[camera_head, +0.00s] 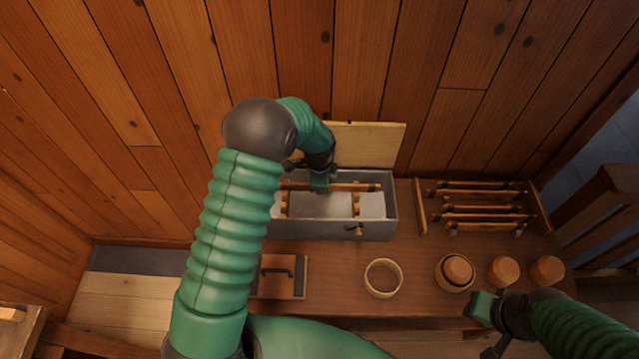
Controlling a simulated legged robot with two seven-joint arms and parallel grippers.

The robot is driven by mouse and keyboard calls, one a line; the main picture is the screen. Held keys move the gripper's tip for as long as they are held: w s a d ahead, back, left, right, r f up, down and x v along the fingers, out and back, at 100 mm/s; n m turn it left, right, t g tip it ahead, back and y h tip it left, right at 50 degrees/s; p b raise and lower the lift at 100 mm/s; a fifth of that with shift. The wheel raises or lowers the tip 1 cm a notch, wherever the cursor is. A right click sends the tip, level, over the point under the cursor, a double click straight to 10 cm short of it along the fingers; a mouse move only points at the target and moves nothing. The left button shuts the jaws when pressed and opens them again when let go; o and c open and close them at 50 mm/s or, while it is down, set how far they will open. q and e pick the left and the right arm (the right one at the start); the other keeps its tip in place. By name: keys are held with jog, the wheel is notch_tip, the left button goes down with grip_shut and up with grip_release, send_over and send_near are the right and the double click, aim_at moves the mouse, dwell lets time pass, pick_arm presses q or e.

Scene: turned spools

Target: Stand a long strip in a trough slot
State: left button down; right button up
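A grey trough (378,230) stands against the back wall with its pale wooden lid (368,145) raised behind it. Notched wooden pieces show inside it at left and right. A long, thin wooden strip (352,187) with a dark end lies level across the trough's back part. My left gripper (319,184) is at this strip, its green fingertip covering part of it; I cannot tell whether it is closed on it. My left forearm hides the trough's left end. My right gripper (484,310) is at the table's front edge, near the round wooden pieces, with its opening unclear.
A rack (421,208) with several similar strips (485,218) stands at the right. In front are a wooden ring (383,278), a round cup holding a piece (455,272), and two round blocks (503,271). A handled wooden board (282,288) lies at the left.

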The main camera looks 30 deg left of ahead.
pick_arm(q)
jog(key=shift+d, duration=0.4)
pick_arm(e)
jog(key=shift+s+d+f, duration=0.1)
jog(key=shift+d, duration=0.35)
pick_arm(q)
jog(key=shift+a, duration=0.2)
pick_arm(e)
jog(key=shift+a, duration=0.2)
pick_arm(q)
jog(key=shift+a, duration=0.1)
jog(key=shift+s+r+p, duration=0.1)
jog(key=shift+p, duration=0.2)
pick_arm(e)
jog(key=shift+a+r, duration=0.1)
jog(key=shift+r, duration=0.2)
pick_arm(q)
jog(key=shift+f, duration=0.25)
